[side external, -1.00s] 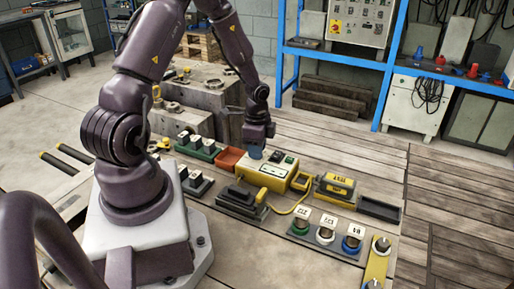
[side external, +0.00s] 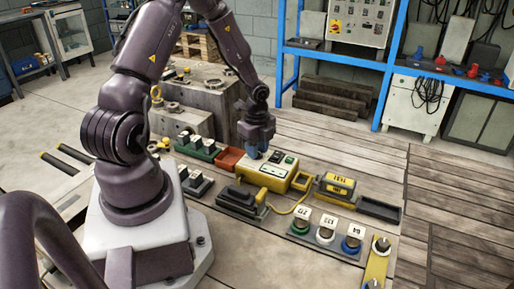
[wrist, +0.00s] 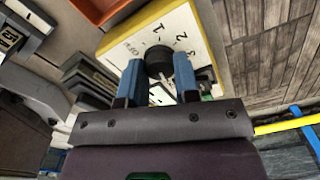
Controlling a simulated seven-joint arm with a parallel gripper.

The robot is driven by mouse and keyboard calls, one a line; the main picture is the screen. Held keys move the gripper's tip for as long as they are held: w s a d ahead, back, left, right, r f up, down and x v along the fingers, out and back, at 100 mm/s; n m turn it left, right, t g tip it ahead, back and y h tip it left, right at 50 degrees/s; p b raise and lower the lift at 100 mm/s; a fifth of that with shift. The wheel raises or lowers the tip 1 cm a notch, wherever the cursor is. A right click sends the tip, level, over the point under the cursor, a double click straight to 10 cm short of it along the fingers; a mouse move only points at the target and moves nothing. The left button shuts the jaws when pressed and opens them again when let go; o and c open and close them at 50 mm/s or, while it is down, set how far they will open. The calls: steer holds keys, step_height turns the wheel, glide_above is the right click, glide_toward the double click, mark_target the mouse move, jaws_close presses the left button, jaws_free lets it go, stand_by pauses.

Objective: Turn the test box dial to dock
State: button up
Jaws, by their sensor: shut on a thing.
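The test box (side external: 268,175) is yellow with a pale top panel and stands on the bench in the side view. It also shows in the wrist view (wrist: 190,22). Its round black dial (wrist: 159,60) sits on the panel, with OFF and small numerals printed around it. My gripper (wrist: 157,72) is over the panel, its blue fingers on either side of the dial and shut on it. In the side view my gripper (side external: 254,153) points down at the box's left end and hides the dial. The fingers cover part of the panel, and I cannot read the dial's pointer or a dock mark.
A red-orange tray (side external: 228,159) lies just left of the box. A black block with a lever (side external: 240,200) is in front. A yellow cable (side external: 283,212) runs to the right, near a yellow labelled unit (side external: 337,187) and a dark tray (side external: 380,209). Bare planks lie behind.

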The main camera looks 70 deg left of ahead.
stand_by(0.3)
steer(key=o, duration=0.9)
step_height(320, 180, up, 13)
steer(key=shift+r, duration=0.1)
